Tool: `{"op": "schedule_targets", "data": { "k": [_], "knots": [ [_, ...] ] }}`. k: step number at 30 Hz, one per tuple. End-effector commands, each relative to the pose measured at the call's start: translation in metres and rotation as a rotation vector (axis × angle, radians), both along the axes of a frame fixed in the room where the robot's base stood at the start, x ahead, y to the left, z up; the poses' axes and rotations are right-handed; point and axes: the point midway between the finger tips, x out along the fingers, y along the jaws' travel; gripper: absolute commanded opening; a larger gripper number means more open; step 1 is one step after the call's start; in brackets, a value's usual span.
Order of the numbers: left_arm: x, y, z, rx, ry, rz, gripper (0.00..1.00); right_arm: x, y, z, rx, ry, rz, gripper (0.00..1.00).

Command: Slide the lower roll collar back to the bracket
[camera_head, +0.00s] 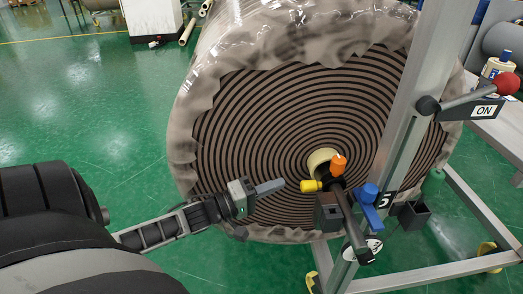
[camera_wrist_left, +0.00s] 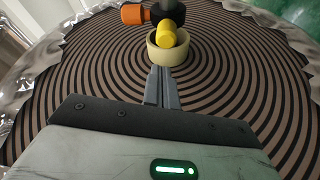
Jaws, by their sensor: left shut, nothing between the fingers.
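The large wrapped roll (camera_head: 270,120) shows its spiral end face, with a pale core (camera_head: 318,160) at its centre. A dark collar with a yellow knob (camera_head: 311,186) and an orange knob (camera_head: 339,164) sits on the shaft (camera_head: 350,225) at the core's mouth. In the left wrist view the yellow knob (camera_wrist_left: 166,34) lies in front of the core (camera_wrist_left: 168,53), with the orange knob (camera_wrist_left: 133,14) to its left. The bracket appears to be the dark block (camera_head: 328,214) beside the frame post. My left gripper (camera_head: 282,184) is shut and empty, left of the yellow knob and apart from it.
A slanted metal post (camera_head: 415,90) stands right of the collar, with a blue clamp (camera_head: 370,196) low on it. A red-knobbed lever (camera_head: 506,84) and an ON sign (camera_head: 484,112) are at right. Green floor (camera_head: 70,110) is open at left.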

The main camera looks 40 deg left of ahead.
Motion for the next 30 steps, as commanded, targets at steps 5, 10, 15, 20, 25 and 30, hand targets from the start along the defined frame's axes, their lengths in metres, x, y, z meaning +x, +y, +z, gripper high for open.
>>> {"op": "schedule_targets", "data": {
  "k": [5,10,15,20,25,30],
  "knots": [
    [0.029,-0.011,0.003,-0.001,-0.003,0.0,0.0,0.0,0.0,-0.002,-0.001,-0.002,0.002,0.0],
    [0.042,-0.017,0.004,0.0,0.0,0.001,0.0,0.0,0.0,-0.002,-0.001,-0.002,0.002,0.0],
    [0.045,-0.018,0.004,0.0,0.001,0.0,0.0,0.0,0.0,-0.002,-0.001,-0.002,0.002,0.0],
    [0.045,-0.018,0.004,0.0,0.001,0.0,0.0,0.0,0.0,-0.002,-0.001,-0.002,0.002,0.0],
    [0.038,-0.026,0.008,-0.003,0.003,-0.001,0.0,-0.001,0.0,0.01,0.001,0.001,0.002,0.0],
    [0.026,-0.039,0.007,-0.002,0.002,0.0,0.0,-0.002,0.0,0.016,0.005,0.017,-0.001,0.0]
  ]
}}
